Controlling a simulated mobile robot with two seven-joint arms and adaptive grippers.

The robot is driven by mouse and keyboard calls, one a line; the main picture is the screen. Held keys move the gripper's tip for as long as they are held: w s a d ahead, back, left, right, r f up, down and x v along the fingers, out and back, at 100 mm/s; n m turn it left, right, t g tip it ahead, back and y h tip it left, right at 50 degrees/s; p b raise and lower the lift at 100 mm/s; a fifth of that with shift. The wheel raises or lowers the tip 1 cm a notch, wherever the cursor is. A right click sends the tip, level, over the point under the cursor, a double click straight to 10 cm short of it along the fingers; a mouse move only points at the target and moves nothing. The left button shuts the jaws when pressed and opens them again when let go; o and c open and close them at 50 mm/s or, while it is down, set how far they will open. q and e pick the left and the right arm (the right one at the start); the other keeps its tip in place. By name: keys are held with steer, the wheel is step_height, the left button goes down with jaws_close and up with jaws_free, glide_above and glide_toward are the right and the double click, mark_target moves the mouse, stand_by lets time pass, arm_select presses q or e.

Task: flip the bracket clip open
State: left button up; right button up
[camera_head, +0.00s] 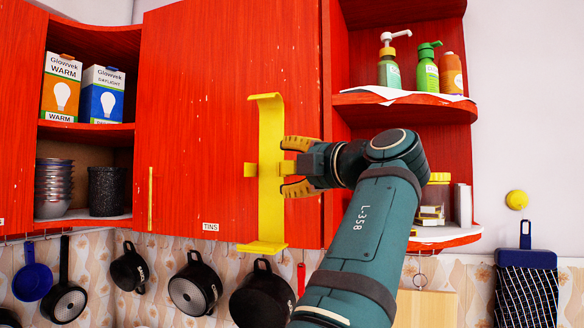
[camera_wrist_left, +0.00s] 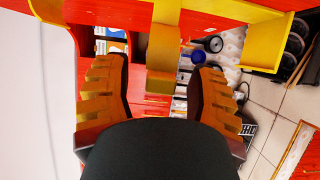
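A tall yellow bracket (camera_head: 270,205) runs vertically along the edge of the red cabinet door, with a hooked top and a flat foot. A small yellow cross-piece, seemingly the clip (camera_head: 251,170), sticks out at its mid-height. My left gripper (camera_head: 291,166) is at the bracket's right side, fingers spread above and below the clip's height. In the left wrist view the fingers (camera_wrist_left: 160,66) are wide apart, and a yellow tab of the bracket (camera_wrist_left: 158,82) lies between them, with gaps on both sides. My right gripper is not in view.
The red cabinet door (camera_head: 200,110) looks shut. Open shelves with bulb boxes (camera_head: 61,88) and bowls stand left; shelves with bottles (camera_head: 426,72) stand right, close to my arm. Pans (camera_head: 195,288) hang below.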

arm_select(q)
steer(key=v, duration=1.2)
